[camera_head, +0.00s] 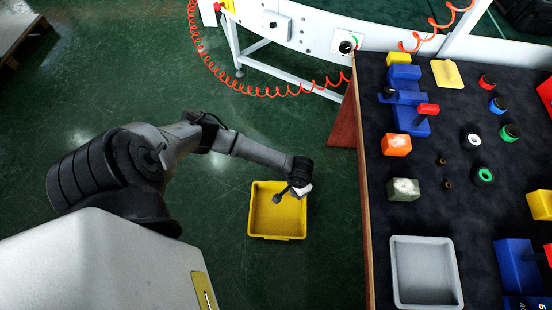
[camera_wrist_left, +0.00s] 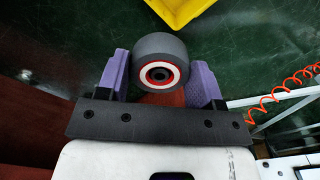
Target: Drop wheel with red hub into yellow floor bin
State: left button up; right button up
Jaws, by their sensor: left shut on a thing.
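The wheel with the red hub (camera_wrist_left: 160,50) has a grey tyre and a white ring around its red centre. My left gripper (camera_wrist_left: 160,78) is shut on it, with the purple fingers on either side of the wheel. In the head view my left gripper (camera_head: 282,195) is over the right part of the yellow floor bin (camera_head: 257,235). There the wheel is a small dark shape, hard to tell from the fingers. The yellow bin stands on the green floor and also shows at the top of the left wrist view (camera_wrist_left: 180,10). My right gripper is not in view.
A dark-topped table (camera_head: 375,225) stands right of the bin, holding a grey tray (camera_head: 396,270), coloured blocks and several small wheels. A white conveyor frame (camera_head: 300,28) with an orange coiled hose (camera_head: 240,88) is at the back.

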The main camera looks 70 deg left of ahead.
pick_arm(q)
jog(key=s+a+f+b, duration=0.1)
jog(key=a+f+b, duration=0.1)
jog(key=f+b, duration=0.4)
jog(key=s+a+f+b, duration=0.2)
jog(key=f+b, duration=0.5)
jog(key=f, duration=0.8)
jog(key=s+a+f+b, duration=0.2)
jog(key=f+b, duration=0.5)
jog(key=f, duration=0.3)
jog(key=shift+s+a+f, duration=0.15)
jog(key=shift+a+f, duration=0.05)
jog(key=shift+a, duration=0.15)
jog(key=o, duration=1)
jog(key=shift+r+p, duration=4.1)
jog(key=shift+r, duration=2.8)
